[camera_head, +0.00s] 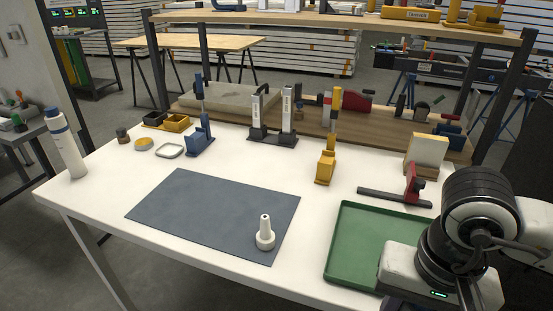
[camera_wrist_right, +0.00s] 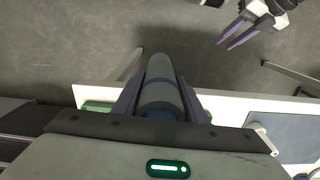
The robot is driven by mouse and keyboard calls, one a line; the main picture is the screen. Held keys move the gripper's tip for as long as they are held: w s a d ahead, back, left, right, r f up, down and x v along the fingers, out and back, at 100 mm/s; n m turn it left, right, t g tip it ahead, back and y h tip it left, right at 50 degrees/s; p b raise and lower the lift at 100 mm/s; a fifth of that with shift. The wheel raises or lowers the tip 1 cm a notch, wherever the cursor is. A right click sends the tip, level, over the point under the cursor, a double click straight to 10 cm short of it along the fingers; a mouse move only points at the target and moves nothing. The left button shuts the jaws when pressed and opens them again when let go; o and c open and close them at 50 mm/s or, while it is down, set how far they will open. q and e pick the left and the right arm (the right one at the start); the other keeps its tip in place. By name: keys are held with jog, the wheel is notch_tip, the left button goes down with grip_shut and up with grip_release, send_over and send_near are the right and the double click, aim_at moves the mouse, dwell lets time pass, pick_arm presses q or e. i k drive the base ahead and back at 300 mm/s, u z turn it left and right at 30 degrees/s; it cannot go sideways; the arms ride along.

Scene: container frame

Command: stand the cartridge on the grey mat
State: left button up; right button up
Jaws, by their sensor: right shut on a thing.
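The cartridge (camera_wrist_right: 160,85), a grey cylinder with a blue band, is between the two purple fingers of my right gripper (camera_wrist_right: 160,100) in the right wrist view. The gripper is shut on it, and its far end is beyond the table edge, over the floor. My right gripper and the cartridge do not show in the head view. The grey mat (camera_head: 190,207) lies flat on the white table and also shows in the right wrist view (camera_wrist_right: 290,125). My left gripper (camera_wrist_right: 225,45) is at the top right of the wrist view, with a gap between its fingers and nothing in them.
A white nozzle-shaped piece (camera_head: 265,238) stands on the mat's front right part; the rest of the mat is bare. A green tray (camera_head: 345,215) is right of the mat. A white bottle (camera_head: 66,150) stands at the left. Holders (camera_head: 272,136) and a yellow stand (camera_head: 325,170) are behind.

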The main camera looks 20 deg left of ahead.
aim_at(209, 212)
jog(key=u, duration=1.7)
